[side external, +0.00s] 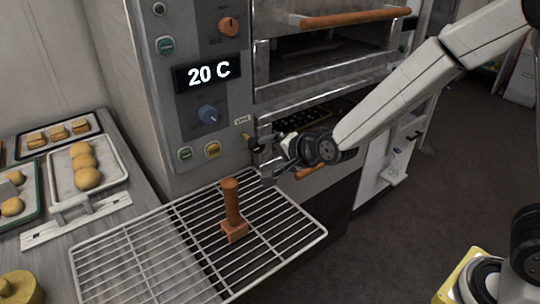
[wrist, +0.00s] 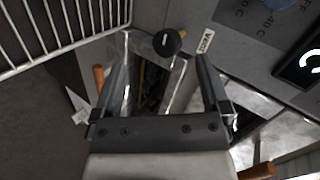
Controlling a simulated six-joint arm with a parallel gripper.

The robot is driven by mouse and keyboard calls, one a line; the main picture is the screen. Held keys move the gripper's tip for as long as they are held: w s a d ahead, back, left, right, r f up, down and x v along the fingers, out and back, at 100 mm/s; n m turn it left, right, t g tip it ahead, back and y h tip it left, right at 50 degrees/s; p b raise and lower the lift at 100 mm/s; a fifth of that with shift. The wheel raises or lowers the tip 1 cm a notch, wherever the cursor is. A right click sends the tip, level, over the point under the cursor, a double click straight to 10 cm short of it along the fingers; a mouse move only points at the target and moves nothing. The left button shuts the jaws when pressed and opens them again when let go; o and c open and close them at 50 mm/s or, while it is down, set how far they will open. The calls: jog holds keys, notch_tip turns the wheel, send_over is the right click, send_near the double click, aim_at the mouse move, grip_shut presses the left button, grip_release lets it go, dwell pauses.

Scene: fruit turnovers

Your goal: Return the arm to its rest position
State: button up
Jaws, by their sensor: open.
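My gripper (side external: 264,160) is in front of the oven (side external: 205,140), near the vent knob (side external: 247,138) beside the VENT label. It is beyond the back right edge of the wire rack. In the wrist view my gripper (wrist: 164,62) has its two fingers spread apart with nothing held. The dark round vent knob (wrist: 168,42) shows in the space between and beyond the fingertips, and I see no contact. My arm reaches in from the upper right in the side view.
A wire rack (side external: 113,272) holds a block with an upright wooden handle (side external: 232,205). The oven display (side external: 208,73) reads 20 C. Wooden door handles (side external: 355,15) jut from the oven front. Trays of pastries (side external: 60,195) lie left. Open floor (side external: 470,150) is at right.

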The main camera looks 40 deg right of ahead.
jog(key=s+d+f+n+g, duration=0.2)
jog(key=s+d+n+g, duration=0.2)
jog(key=s+n, duration=0.3)
jog(key=s+d+f+n+g+h, duration=0.1)
jog(key=s+d+f+n+g, duration=0.2)
jog(key=s, duration=0.9)
jog(key=d+n+g, duration=0.2)
jog(key=d+n, duration=0.1)
jog(key=shift+d+f+n, duration=0.3)
jog(key=shift+f+n, duration=0.05)
jog(key=shift+n, duration=0.05)
